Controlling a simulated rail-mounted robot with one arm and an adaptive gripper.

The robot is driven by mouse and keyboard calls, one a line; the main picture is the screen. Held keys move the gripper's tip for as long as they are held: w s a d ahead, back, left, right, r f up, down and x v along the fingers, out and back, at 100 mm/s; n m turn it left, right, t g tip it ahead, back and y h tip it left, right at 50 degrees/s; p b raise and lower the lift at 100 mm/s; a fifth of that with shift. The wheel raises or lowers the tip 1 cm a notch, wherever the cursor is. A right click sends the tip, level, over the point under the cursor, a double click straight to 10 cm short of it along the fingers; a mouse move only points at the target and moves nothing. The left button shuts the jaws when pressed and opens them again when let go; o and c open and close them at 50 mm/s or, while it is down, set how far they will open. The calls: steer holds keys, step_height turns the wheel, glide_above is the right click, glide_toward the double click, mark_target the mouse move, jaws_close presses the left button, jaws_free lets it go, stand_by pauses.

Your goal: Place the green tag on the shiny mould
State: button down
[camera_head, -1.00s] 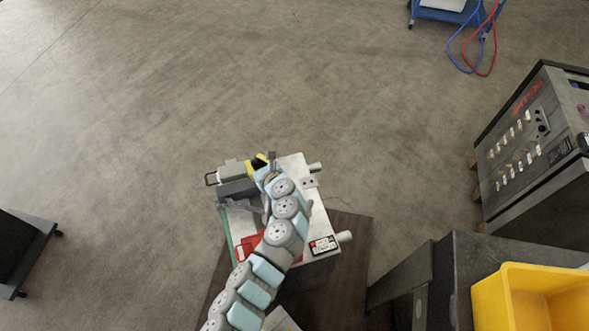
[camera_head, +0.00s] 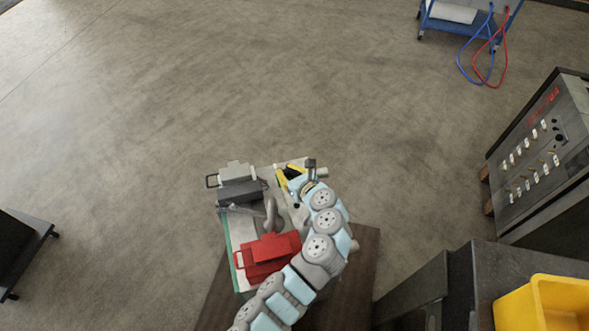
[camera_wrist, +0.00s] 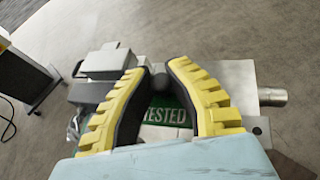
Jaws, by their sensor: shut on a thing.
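The green tag (camera_wrist: 168,115) shows between my gripper's yellow-and-black fingers in the wrist view, with white letters ending in "ESTED". My gripper (camera_wrist: 156,72) is shut on it; the fingers and wrist cover part of the tag. A bright metal mould surface (camera_wrist: 236,80) shows beyond the right finger, with a round metal pin at its side. In the head view, my gripper (camera_head: 290,177) is over the far right part of the bench-top blocks, and my arm hides much of the mould there. I cannot tell whether the tag touches the mould.
A red block with a handle (camera_head: 268,257) and a grey block with a handle (camera_head: 236,180) stand left of my arm. A yellow bin (camera_head: 545,305) is at the lower right. A dark control cabinet (camera_head: 540,150) stands at the right.

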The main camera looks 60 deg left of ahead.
steer(key=w+a+f+b, duration=0.3)
steer(key=w+a+f, duration=0.1)
steer(key=f, duration=0.1)
steer(key=w+a+f+b, duration=0.2)
steer(key=a, duration=0.1)
steer(key=shift+w+f+b, duration=0.1)
steer(key=shift+f+b, duration=0.15)
steer(key=shift+b, duration=0.05)
steer(key=shift+w+a+f+b, duration=0.2)
steer(key=shift+a+f+b, duration=0.15)
steer(key=shift+f, duration=0.15)
steer(key=shift+w+a+f+b, duration=0.1)
steer(key=shift+f+b, duration=0.3)
steer(key=shift+f, duration=0.2)
steer(key=shift+w+a+f+b, duration=0.1)
steer(key=shift+f+b, duration=0.3)
steer(key=shift+f, duration=0.2)
steer(key=shift+s+d+f, duration=0.15)
steer(key=shift+d+f, duration=0.05)
steer(key=shift+f, duration=0.2)
steer(key=shift+r, duration=0.1)
steer(key=c, duration=1.1)
jaws_free()
